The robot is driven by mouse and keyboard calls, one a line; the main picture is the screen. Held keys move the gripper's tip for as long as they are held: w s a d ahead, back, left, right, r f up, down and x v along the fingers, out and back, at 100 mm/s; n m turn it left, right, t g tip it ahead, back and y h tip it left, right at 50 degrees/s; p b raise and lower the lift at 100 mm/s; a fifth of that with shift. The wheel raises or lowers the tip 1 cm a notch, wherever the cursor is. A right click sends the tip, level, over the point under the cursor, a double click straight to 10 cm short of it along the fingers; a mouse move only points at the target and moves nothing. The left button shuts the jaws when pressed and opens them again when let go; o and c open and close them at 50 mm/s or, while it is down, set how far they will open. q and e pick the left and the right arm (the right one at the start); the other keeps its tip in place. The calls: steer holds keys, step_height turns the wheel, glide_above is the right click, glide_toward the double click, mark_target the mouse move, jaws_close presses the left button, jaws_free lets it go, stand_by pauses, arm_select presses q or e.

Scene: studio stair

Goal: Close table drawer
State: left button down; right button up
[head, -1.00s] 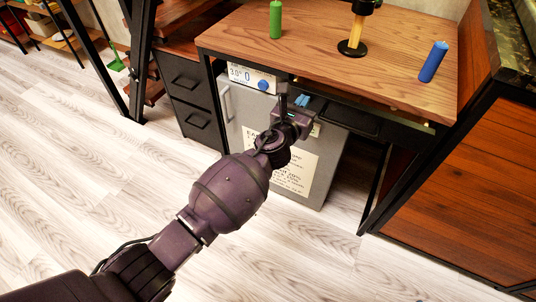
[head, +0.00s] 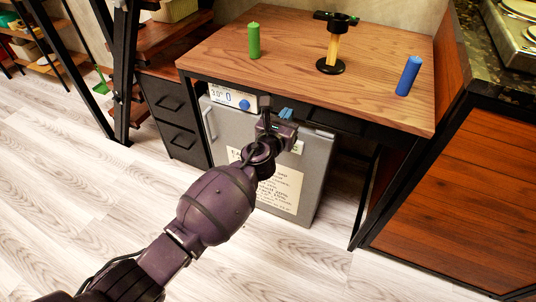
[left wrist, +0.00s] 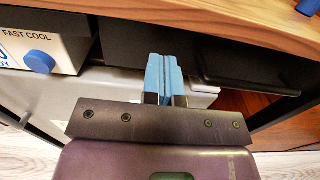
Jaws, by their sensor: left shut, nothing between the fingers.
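The wooden table (head: 290,65) has a black drawer (head: 340,122) under its top, above the right part of a grey mini fridge. In the left wrist view the dark drawer (left wrist: 250,68) lies just under the table edge, right of the fingers. I cannot tell whether it is fully flush. My left gripper (head: 285,114) is in front of the table's underside near the drawer's left end. Its blue fingertips (left wrist: 165,75) are together and empty, and contact with the drawer cannot be made out. My right gripper is not in view.
The grey fridge (head: 225,140) with a paper notice stands under the table. A green candle (head: 254,40), a black-and-yellow stand (head: 332,55) and a blue candle (head: 408,76) are on the tabletop. A wooden cabinet (head: 455,200) borders the right. The floor in front is clear.

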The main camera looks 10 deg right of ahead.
arm_select(q)
steer(key=p+v, duration=0.3)
steer(key=v, duration=0.8)
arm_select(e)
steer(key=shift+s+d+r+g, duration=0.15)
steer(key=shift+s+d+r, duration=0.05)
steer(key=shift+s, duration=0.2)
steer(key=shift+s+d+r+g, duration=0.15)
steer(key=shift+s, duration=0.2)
arm_select(q)
steer(key=shift+s+a, duration=0.1)
